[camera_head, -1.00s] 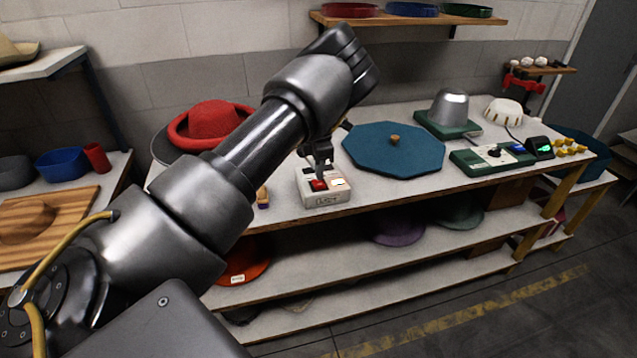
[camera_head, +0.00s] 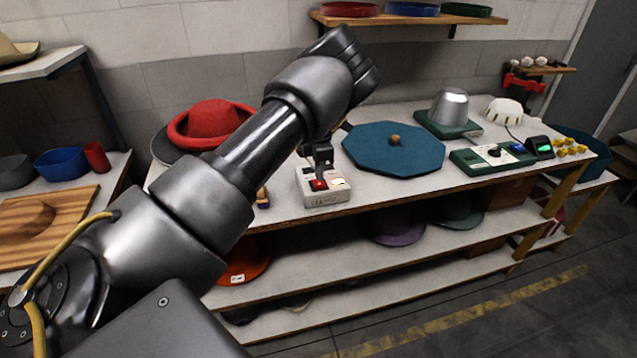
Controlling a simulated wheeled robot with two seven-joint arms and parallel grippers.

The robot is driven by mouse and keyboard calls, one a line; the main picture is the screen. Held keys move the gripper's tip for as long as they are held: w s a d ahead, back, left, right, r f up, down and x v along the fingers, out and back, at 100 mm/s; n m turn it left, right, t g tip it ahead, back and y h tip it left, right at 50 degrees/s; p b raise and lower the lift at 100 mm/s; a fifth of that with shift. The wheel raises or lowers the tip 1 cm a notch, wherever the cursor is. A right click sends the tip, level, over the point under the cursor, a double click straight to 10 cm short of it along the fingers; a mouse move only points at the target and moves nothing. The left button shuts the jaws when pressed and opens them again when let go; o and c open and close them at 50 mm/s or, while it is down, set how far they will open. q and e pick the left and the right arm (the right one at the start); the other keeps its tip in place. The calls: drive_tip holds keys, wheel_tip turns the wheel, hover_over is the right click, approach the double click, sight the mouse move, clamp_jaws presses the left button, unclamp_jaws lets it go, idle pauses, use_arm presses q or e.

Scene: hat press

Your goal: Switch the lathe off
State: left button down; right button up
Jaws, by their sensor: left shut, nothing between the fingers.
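A small white switch box (camera_head: 325,198) stands near the front edge of the workbench. A red button or rocker (camera_head: 319,185) shows on its top, with a small pale patch (camera_head: 338,181) to the right of it. My left gripper (camera_head: 322,168) is shut and empty, just above and behind the red button. It seems to be apart from the button. The gripper hides the back part of the box's top. I cannot tell from this view which machine the box belongs to. My right gripper is not in view.
A blue octagonal board (camera_head: 405,158) with a wooden knob lies right of the box. A red hat (camera_head: 208,122) sits behind my left arm. A metal dome (camera_head: 449,106) and a green control panel (camera_head: 488,160) stand further right. Hats lie on the shelf (camera_head: 380,268) below.

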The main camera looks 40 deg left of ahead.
sight(319, 184)
use_arm(q)
drive_tip(key=shift+s+f+b, duration=0.1)
drive_tip(key=shift+f+b, duration=0.45)
drive_tip(key=shift+f, duration=0.55)
idle(0.4)
drive_tip(key=shift+d+r, duration=0.1)
drive_tip(key=shift+r+p, duration=2.65)
drive_tip(key=shift+r, duration=0.8)
